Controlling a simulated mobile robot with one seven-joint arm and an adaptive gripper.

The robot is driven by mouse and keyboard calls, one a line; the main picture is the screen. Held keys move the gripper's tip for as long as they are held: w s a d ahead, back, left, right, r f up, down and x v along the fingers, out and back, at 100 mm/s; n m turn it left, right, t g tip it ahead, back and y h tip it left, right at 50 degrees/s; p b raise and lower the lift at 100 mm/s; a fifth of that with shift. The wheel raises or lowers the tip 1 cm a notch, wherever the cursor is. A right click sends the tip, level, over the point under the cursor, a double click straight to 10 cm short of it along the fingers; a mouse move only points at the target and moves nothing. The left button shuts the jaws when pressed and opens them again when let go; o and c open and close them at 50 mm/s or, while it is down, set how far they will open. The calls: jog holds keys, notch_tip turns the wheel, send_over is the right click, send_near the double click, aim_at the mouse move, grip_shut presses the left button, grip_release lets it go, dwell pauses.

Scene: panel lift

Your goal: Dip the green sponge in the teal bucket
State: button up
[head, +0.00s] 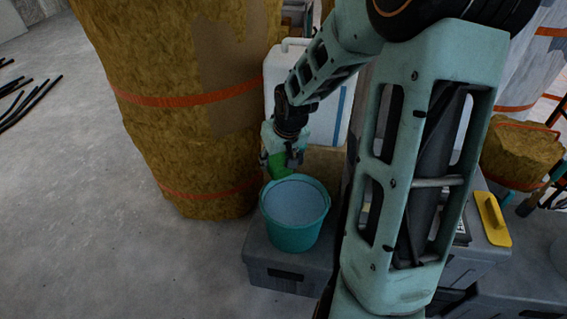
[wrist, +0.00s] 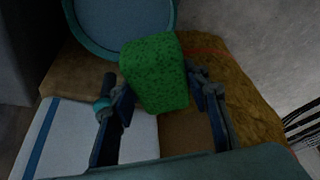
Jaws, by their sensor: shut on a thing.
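The teal bucket (head: 293,236) stands upright on a grey box, with a pale blue-grey surface inside that looks like liquid. My gripper (head: 285,160) is shut on the green sponge (head: 277,166), just behind the bucket's far rim in the head view. In the wrist view the sponge (wrist: 155,75) sits between the two fingers of the gripper (wrist: 165,95). Its far end overlaps the edge of the bucket (wrist: 172,22) in that picture. The height of the sponge above the rim is hard to tell.
The grey box (head: 285,278) bears the bucket. A tall strapped roll of yellow-brown insulation (head: 190,130) stands left of it. A white canister (head: 345,110) is behind the gripper. A yellow-handled tool (head: 492,218) lies on grey cases at right.

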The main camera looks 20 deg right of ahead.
jog(key=d+f+b, duration=0.3)
jog(key=f+b, duration=0.2)
jog(key=f, duration=0.5)
jog(key=d+f+b, duration=0.3)
jog(key=f+b, duration=0.2)
jog(key=f, duration=0.5)
jog(key=shift+n, duration=0.3)
jog(key=shift+w, duration=0.1)
notch_tip(320, 180, up, 8)
jog(key=p, duration=0.8)
jog(key=shift+r+p, duration=0.25)
jog(key=shift+p, duration=0.05)
jog(key=shift+r, duration=0.1)
